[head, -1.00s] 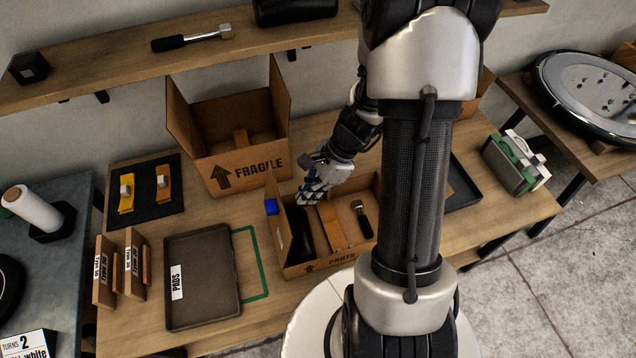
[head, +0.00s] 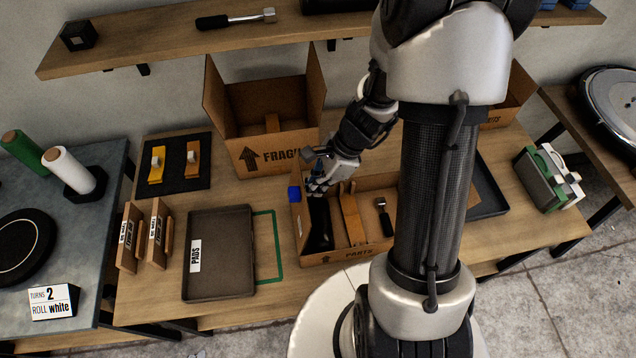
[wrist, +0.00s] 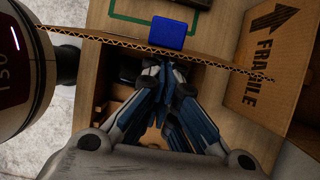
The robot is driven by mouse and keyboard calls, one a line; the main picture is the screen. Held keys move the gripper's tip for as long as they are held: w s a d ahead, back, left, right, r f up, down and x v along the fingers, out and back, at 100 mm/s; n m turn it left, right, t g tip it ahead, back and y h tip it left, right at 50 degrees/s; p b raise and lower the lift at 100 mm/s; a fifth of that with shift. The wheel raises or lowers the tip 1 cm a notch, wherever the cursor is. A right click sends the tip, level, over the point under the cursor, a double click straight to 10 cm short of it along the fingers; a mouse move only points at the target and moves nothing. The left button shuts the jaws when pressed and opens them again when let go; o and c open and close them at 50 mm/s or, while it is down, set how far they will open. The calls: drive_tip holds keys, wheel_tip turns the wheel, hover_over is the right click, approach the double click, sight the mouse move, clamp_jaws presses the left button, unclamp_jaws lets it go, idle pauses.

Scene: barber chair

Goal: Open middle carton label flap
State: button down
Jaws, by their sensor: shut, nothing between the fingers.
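The middle carton, a low open box marked PARTS (head: 345,257), stands on the wooden table. Its left flap or wall shows as a corrugated edge in the wrist view (wrist: 215,62), with a blue tab (wrist: 168,33) on its outer side. The blue tab also shows in the head view (head: 294,193). My gripper (head: 317,187) is shut and empty, over the carton's back left part. In the wrist view, its fingertips (wrist: 163,66) are just inside that edge, close to the tab. I cannot tell whether they touch the cardboard. A flap label is not readable.
The carton holds a black item (head: 320,224), a tan strip (head: 351,215) and a tool (head: 384,216). A taller FRAGILE carton (head: 270,152) stands behind. A PADS tray (head: 218,280) lies to the left. A shelf (head: 170,47) runs above. My arm hides the right part.

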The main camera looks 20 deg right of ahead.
sight(295, 192)
drive_tip(key=a+h+p, duration=0.1)
drive_tip(key=p, duration=0.1)
drive_tip(key=a+r+p, duration=0.1)
drive_tip(key=a+p, duration=0.1)
drive_tip(key=w+a+h+p, duration=0.1)
drive_tip(key=p, duration=0.2)
drive_tip(key=shift+a+r+g+h, duration=0.15)
drive_tip(key=shift+r+g+h, duration=0.15)
drive_tip(key=shift+r, duration=0.1)
drive_tip(key=w+a+f+p, duration=0.1)
drive_tip(key=w+a, duration=0.1)
drive_tip(key=a, duration=0.4)
drive_tip(key=shift+s+f, duration=0.1)
drive_tip(key=shift+f, duration=0.05)
